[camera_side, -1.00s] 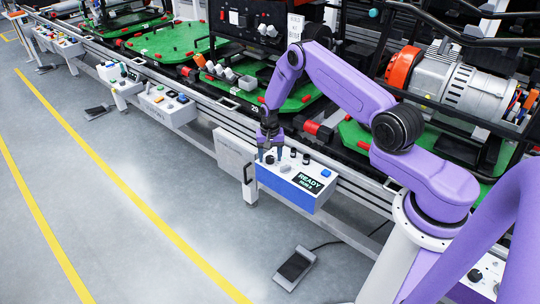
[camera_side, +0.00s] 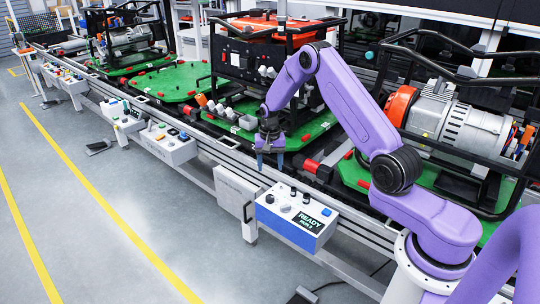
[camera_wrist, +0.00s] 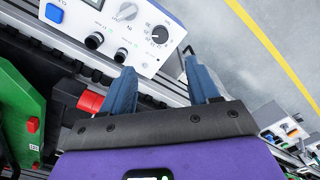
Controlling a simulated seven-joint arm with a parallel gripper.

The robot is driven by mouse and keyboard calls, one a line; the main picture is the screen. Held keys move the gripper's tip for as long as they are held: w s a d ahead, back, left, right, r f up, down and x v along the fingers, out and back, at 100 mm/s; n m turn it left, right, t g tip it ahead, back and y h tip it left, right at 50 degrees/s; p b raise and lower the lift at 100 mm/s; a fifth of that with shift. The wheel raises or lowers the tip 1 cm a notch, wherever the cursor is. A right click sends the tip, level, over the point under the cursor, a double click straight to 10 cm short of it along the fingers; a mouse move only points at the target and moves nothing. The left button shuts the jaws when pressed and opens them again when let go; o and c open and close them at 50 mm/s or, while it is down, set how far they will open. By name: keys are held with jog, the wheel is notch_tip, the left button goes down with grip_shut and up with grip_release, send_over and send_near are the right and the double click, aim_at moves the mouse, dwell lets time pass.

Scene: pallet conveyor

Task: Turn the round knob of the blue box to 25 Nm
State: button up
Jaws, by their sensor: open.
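The blue box (camera_side: 290,229) has a white top panel with a lit READY display (camera_side: 313,219). Its round black knob (camera_side: 270,198) sits at the panel's left end; in the wrist view the knob (camera_wrist: 160,34) has printed numbers around it and a white mark, but the exact setting is too small to read. My gripper (camera_side: 270,164) is open and empty, above and apart from the round knob, fingers pointing down. The wrist view shows both blue fingers (camera_wrist: 160,74) spread with nothing between them.
Two small black knobs (camera_side: 293,190) and a blue button (camera_side: 326,211) share the panel. The conveyor rail (camera_side: 225,152) runs behind the box, with green pallets (camera_side: 185,92) and a red block (camera_side: 310,166) close by.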

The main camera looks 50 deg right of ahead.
notch_tip(320, 180, up, 3)
jog(key=shift+r, duration=0.2)
jog(key=s+a+r+n, duration=0.5)
jog(key=s+a+r, duration=0.15)
jog(key=a, duration=0.35)
jog(key=s+a+r+n, duration=0.6)
jog(key=s+a, duration=0.1)
jog(key=a, duration=0.3)
jog(key=s+d+r+n, duration=0.1)
jog(key=s+r+n, duration=0.2)
jog(key=s+n, duration=0.7)
jog(key=s, duration=1.5)
jog(key=shift+d+r+n, duration=0.2)
jog(key=shift+n, duration=0.1)
